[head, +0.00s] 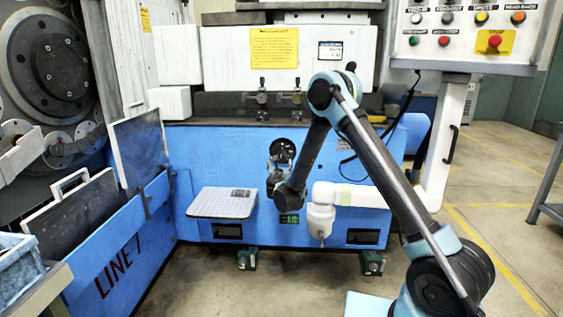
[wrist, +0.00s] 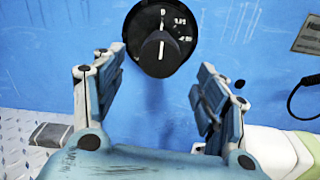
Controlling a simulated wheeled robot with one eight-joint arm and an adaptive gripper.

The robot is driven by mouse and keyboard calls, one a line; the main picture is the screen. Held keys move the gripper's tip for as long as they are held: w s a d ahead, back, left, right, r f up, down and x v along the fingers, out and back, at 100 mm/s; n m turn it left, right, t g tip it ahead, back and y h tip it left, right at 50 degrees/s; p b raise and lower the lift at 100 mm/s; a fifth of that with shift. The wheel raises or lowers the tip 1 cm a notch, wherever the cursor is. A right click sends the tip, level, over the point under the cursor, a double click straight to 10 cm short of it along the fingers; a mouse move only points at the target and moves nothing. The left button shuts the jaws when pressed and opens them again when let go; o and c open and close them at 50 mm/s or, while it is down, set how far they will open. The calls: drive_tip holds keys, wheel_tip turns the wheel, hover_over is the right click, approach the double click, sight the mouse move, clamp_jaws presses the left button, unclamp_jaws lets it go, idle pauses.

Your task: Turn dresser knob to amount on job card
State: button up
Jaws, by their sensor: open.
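The dresser knob (wrist: 162,50) is black, on a round black dial plate with white marks, on the blue machine front. Its white pointer line stands about upright in the wrist view. In the head view the dial (head: 284,146) shows just above my gripper (head: 276,168), which partly covers the area below it. In the wrist view my gripper (wrist: 162,78) is open, its fingers apart on either side below the knob, with nothing between them. A white card with a dark header (head: 330,50), apparently the job card, is on the upper panel; its writing is too small to read surely.
A grey step plate (head: 222,202) juts out at left. A button panel (head: 470,35) hangs at upper right.

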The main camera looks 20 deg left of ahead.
sight(281, 159)
drive_tip(key=x, duration=0.7)
drive_tip(key=shift+w, duration=0.2)
drive_tip(key=c, duration=1.1)
